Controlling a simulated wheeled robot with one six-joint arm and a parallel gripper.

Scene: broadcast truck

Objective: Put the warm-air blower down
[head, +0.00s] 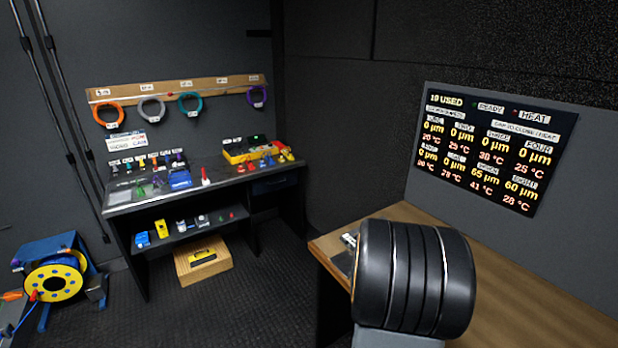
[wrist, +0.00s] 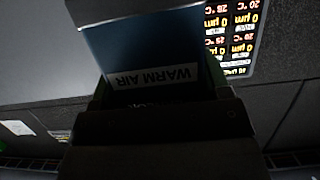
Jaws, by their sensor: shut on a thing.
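The warm-air blower (wrist: 145,50) fills the upper middle of the wrist view as a blue, box-like body, with a pale grey part at the top edge. Its white WARM AIR label reads upside down. My gripper (wrist: 157,100) is shut on it; dark gripper parts cover the lower middle of that view and hide the rest of the blower. Greenish edges show at both sides of the blower. Neither the blower nor my gripper can be made out in the head view.
A wooden-topped counter (head: 500,275) runs along the right wall, under a lit readout board (head: 490,145). A dark workbench (head: 240,185) with several small items stands at the back. A wooden box (head: 203,262) and a yellow cable reel (head: 55,282) are on the floor.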

